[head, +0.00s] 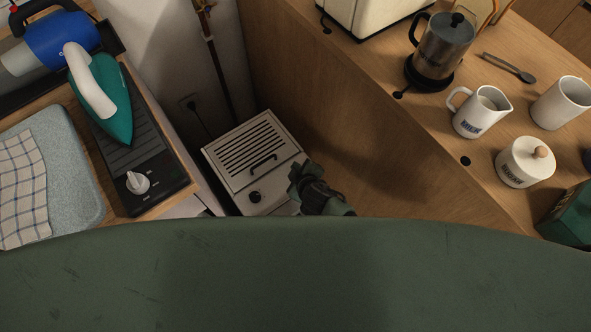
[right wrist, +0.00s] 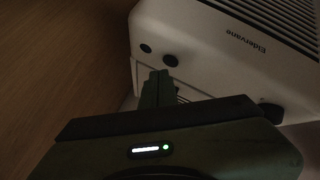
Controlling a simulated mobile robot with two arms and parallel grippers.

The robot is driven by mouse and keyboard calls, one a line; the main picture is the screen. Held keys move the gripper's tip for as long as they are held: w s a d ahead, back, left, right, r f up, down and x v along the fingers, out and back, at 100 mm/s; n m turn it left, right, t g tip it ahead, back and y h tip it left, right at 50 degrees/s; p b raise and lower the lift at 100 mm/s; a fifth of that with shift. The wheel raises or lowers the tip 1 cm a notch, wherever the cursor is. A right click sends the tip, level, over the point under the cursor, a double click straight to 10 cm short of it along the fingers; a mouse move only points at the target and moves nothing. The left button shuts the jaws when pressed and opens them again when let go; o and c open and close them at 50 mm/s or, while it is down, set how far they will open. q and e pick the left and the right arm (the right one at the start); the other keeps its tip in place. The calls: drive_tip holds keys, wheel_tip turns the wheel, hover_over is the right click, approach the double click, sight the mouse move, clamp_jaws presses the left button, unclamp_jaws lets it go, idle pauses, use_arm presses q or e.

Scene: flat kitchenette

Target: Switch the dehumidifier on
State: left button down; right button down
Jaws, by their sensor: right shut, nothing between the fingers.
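The dehumidifier (head: 222,178) is a pale box on the floor in the gap between two counters, with a slatted top, a dark handle and a round black knob (head: 255,197) on its near side. In the right wrist view its pale casing (right wrist: 225,60) bears the word "Eldervane", and two small dark round controls (right wrist: 170,60) sit near its edge. My right gripper (head: 296,174) is at the box's right side. In the wrist view its closed fingers (right wrist: 160,74) are empty, with tips just by one dark control; whether they touch cannot be told. My left gripper is not in view.
The right wooden counter (head: 440,115) rises beside the box and holds a coffee press (head: 443,45), milk jug (head: 482,112), sugar pot (head: 525,162) and mug (head: 561,102). A socket and cord are behind.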

drive_tip(key=shift+f, duration=0.35)
drive_tip(key=shift+f+b, duration=0.2)
drive_tip(key=shift+b, duration=0.15)
drive_tip(key=shift+r, duration=0.1)
drive_tip(key=shift+r+p, duration=0.6)
drive_tip(key=shift+p, duration=0.1)
wheel_tip(320, 180, up, 6)
drive_tip(key=p, duration=0.6)
idle(0.4)
